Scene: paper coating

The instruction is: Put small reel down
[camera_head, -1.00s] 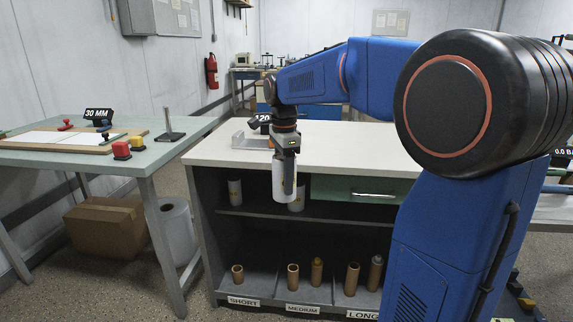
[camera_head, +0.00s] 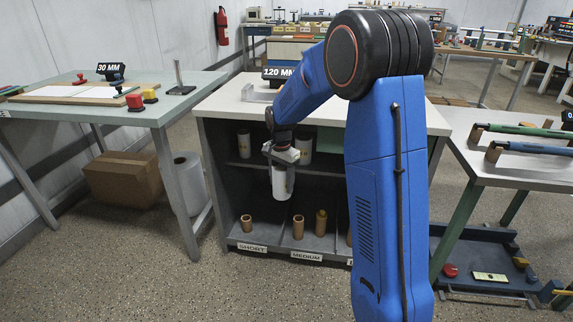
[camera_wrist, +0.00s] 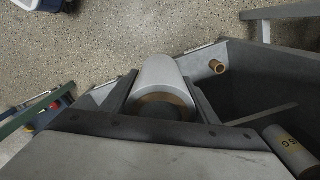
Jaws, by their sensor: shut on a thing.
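My gripper (camera_head: 283,160) is shut on a small white reel (camera_head: 281,183). The reel hangs upright below the fingers, in front of the open shelf unit. In the wrist view the reel (camera_wrist: 158,82) sits between the two fingers (camera_wrist: 160,98), with its brown core end facing the camera. Two other white reels stand on the middle shelf (camera_head: 262,163): one at the left (camera_head: 244,143) and one behind my gripper (camera_head: 305,146). One reel also shows at the lower right of the wrist view (camera_wrist: 290,150).
Brown cores stand in the lower compartments, one (camera_head: 246,223) behind the SHORT label (camera_head: 252,247), another (camera_head: 298,226) behind MEDIUM. A side table (camera_head: 120,105) stands left, with a cardboard box (camera_head: 122,178) beneath it. The floor in front is clear.

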